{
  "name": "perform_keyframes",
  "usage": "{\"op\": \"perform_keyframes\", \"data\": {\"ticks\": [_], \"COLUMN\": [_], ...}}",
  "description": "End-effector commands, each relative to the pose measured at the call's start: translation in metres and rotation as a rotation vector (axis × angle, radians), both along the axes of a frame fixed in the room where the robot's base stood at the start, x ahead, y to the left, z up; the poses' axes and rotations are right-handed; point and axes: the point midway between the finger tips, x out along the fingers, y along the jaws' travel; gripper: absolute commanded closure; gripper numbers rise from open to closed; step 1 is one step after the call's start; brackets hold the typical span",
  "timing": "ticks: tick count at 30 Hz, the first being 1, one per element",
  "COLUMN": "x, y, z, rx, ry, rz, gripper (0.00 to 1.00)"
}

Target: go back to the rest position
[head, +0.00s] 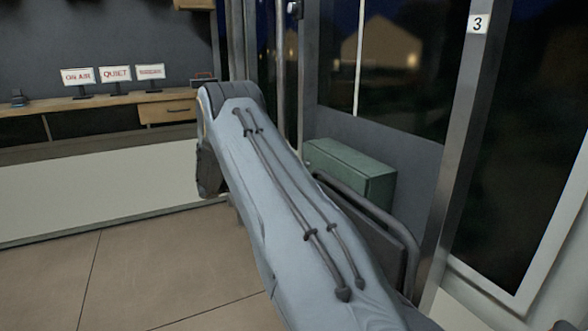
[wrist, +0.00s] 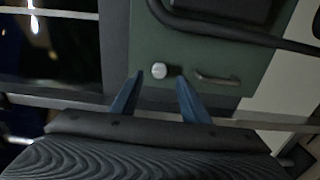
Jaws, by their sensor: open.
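My gripper (wrist: 159,78) shows in the wrist view with its two blue fingers apart and nothing between them. Behind the fingertips is a green panel (wrist: 190,45) with a round white knob (wrist: 159,70) and a bar handle (wrist: 218,77). The knob lines up with the gap between the fingers, but I cannot tell how far away it is. In the head view my grey-blue arm crosses the middle of the picture, and the gripper cannot be made out there.
A green box (head: 350,172) stands right of my arm, beside a dark curved rail (head: 375,212). A metal post with a "3" label (head: 477,24) stands at right. A wooden counter (head: 100,100) with small signs is at back left. The tiled floor (head: 150,265) at left is clear.

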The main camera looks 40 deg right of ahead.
Motion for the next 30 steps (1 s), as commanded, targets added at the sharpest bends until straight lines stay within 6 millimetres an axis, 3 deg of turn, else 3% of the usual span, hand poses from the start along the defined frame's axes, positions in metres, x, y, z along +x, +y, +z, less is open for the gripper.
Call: {"op": "perform_keyframes", "data": {"ticks": [6, 23, 26, 30], "x": [0.003, 0.003, -0.001, -0.017], "y": [0.016, 0.017, 0.025, 0.057], "z": [0.000, 0.001, 0.004, 0.015], "rx": [0.000, 0.004, 0.041, 0.175], "ry": [0.000, 0.001, 0.008, 0.032], "rz": [-0.001, -0.001, -0.002, -0.006], "gripper": [0.58, 0.58, 0.58, 0.58]}}
